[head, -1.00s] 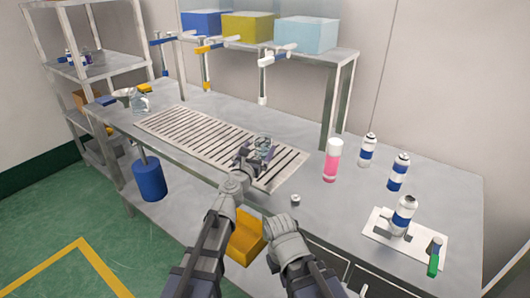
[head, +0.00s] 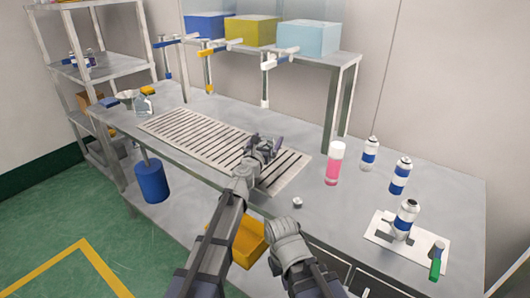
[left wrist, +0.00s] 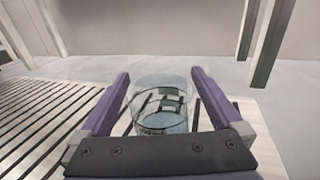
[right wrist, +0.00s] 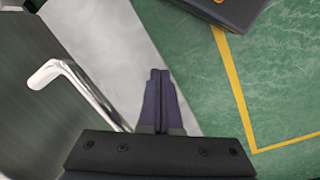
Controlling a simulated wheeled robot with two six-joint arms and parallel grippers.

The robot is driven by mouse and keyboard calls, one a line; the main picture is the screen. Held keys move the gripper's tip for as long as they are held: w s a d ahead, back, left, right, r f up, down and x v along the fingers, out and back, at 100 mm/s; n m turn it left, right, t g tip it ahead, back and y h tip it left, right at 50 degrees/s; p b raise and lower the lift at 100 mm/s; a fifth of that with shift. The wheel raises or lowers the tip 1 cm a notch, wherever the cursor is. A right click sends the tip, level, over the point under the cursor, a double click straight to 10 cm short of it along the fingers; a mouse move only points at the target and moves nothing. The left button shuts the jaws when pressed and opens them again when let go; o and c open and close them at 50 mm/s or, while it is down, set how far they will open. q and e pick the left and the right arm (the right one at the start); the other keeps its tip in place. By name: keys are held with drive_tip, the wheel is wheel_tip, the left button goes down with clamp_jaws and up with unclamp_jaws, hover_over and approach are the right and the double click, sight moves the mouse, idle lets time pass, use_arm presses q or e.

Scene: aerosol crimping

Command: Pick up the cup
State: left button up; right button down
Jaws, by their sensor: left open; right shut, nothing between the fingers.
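The cup (left wrist: 162,105) is clear glass and shows in the left wrist view between the two fingers of my left gripper (left wrist: 160,74). The fingers are apart, one on each side of it; I cannot tell whether they touch it. In the head view my left gripper (head: 263,147) is over the right part of the slatted grate (head: 210,136), and the cup is mostly hidden there. My right gripper (right wrist: 158,75) is shut and empty, low by the table's front edge, with its fingers together in the right wrist view.
A pink-and-white can (head: 334,163) stands right of the grate, with several blue-and-white cans (head: 400,176) beyond it. A small metal piece (head: 297,202) lies near the front edge. A clear jug (head: 143,104) stands at the left end. A shelf with boxes (head: 250,31) is behind.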

use_arm(q)
drive_tip(key=shift+w, duration=0.1)
drive_tip(key=shift+c, duration=0.2)
drive_tip(key=c, duration=1.3)
drive_tip(key=shift+r, duration=0.1)
wheel_tip(320, 180, up, 10)
drive_tip(key=p, duration=1)
